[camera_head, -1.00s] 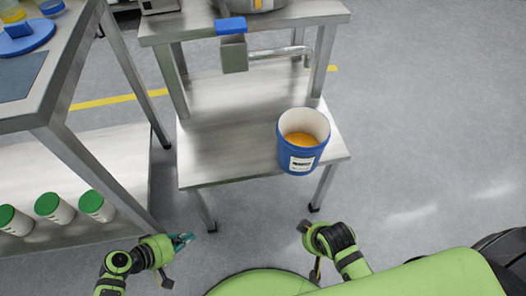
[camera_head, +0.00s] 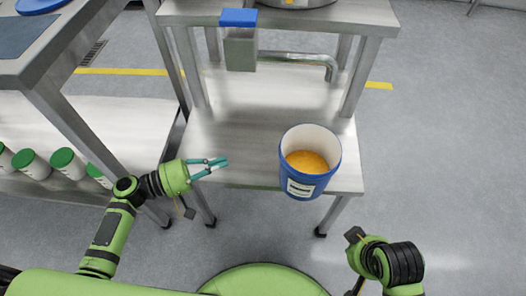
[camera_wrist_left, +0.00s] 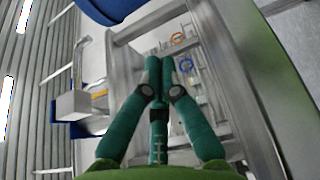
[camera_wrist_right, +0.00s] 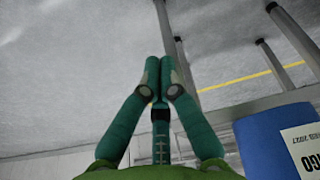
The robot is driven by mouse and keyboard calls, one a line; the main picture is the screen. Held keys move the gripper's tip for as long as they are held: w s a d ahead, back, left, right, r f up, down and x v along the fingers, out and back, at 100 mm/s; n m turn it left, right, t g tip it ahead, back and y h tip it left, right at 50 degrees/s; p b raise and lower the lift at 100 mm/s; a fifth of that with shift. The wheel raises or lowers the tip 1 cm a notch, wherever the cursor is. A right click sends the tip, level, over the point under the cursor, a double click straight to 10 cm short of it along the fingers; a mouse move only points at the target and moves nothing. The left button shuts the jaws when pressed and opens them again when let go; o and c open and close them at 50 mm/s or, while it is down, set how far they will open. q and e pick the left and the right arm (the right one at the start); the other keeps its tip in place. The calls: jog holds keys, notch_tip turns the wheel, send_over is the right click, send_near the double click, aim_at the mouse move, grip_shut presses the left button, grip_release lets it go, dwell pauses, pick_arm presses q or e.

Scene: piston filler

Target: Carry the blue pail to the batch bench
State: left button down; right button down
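The blue pail (camera_head: 302,188) stands upright on the lower steel shelf (camera_head: 235,130) of the stand, near its front right corner. It has a white label and holds an orange-yellow material. It also shows at the right edge of the right wrist view (camera_wrist_right: 262,145) and partly at the top of the left wrist view (camera_wrist_left: 112,8). My left gripper (camera_head: 224,161) is left of the pail, apart from it, with its fingers together and empty. My right gripper (camera_wrist_right: 161,62) is also shut and empty; its fingers are hidden in the head view. No marking identifies the batch bench.
A grey block with a blue top (camera_head: 240,45) and a bent pipe (camera_head: 310,58) hang above the shelf. A steel bench (camera_head: 75,55) stands at left, with several green-lidded jars (camera_head: 68,162) on its lower shelf. The floor at right (camera_head: 455,150) is clear.

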pick_arm(q)
send_near(289, 152)
jog(key=w, duration=0.3)
jog(key=shift+w+d+f, duration=0.2)
jog(key=shift+w+f, duration=0.1)
jog(key=shift+w, duration=0.05)
jog(key=d, duration=0.1)
jog(key=s+d, duration=0.1)
jog(key=d, duration=0.1)
jog(key=shift+s, duration=0.15)
jog(key=shift+s+d, duration=0.1)
jog(key=shift+d, duration=0.1)
jog(key=shift+s+d, duration=0.15)
jog(key=shift+d, duration=0.4)
jog(key=shift+s+d, duration=0.2)
jog(key=shift+d, duration=0.3)
jog(key=shift+s+d, duration=0.15)
jog(key=shift+d, duration=0.15)
pick_arm(e)
jog(key=shift+a, duration=0.3)
